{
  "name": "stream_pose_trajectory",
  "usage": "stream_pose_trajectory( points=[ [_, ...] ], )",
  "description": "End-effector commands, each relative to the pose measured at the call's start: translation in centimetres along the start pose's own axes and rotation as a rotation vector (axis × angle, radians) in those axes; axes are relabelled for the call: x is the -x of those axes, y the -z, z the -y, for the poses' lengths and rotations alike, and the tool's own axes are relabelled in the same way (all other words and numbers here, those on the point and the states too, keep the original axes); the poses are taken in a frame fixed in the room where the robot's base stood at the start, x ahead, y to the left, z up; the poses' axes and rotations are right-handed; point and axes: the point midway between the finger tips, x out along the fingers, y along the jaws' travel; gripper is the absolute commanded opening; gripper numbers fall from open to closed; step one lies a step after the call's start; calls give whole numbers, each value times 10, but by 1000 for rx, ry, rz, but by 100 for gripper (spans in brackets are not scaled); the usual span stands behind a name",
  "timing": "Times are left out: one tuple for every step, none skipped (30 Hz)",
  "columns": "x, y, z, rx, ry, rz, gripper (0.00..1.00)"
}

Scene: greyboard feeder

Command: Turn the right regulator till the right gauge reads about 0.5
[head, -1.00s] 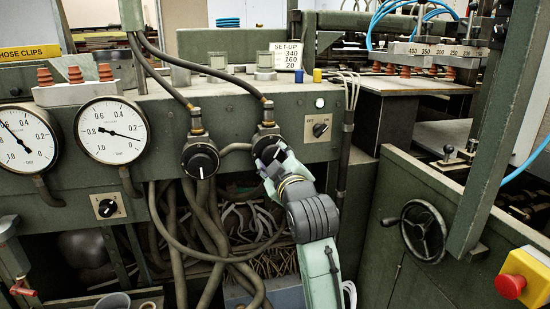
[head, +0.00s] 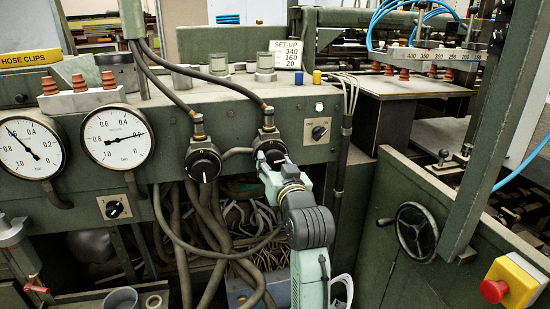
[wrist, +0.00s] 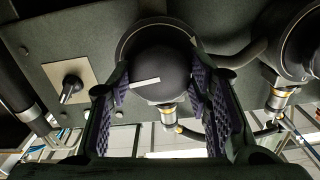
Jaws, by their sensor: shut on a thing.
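The right regulator (head: 268,143) is a round black knob on the green panel. My gripper (head: 272,162) reaches it from below and in front. In the wrist view its two purple-padded fingers (wrist: 160,88) are shut on the sides of the black knob (wrist: 165,65), which has a white mark lying nearly level. The right gauge (head: 118,150) has a white dial, and its needle points right and slightly up, near 0.2. The left gauge (head: 30,165) has its needle pointing to the upper left. My gripper partly hides the right knob in the head view.
The left regulator (head: 203,165) is close beside the right one, with hoses above both. A switch (head: 318,132) sits to the right, another (head: 114,208) below the right gauge. Loose hoses hang below the panel. A handwheel (head: 415,230) stands at the right.

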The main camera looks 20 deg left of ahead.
Motion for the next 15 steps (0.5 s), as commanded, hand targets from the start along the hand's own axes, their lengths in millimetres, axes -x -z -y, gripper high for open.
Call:
stream_pose_trajectory(
  points=[
    [0,3,1,-45,1,1,17],
    [0,3,1,-73,1,1,17],
    [0,2,1,-110,1,2,17],
    [0,2,1,-139,1,2,17],
    [0,3,1,-168,0,2,17],
    [0,3,1,-206,1,2,17],
    [0,2,1,-235,1,2,17],
    [0,2,1,-262,1,2,17],
    [0,2,1,-300,0,2,17],
    [0,3,1,-329,0,1,17],
    [0,3,1,-358,0,1,17],
    [0,2,1,-396,0,2,17],
    [0,2,1,-424,1,3,17],
    [0,2,1,-452,0,3,17],
    [0,2,1,-490,0,2,17]
  ],
)
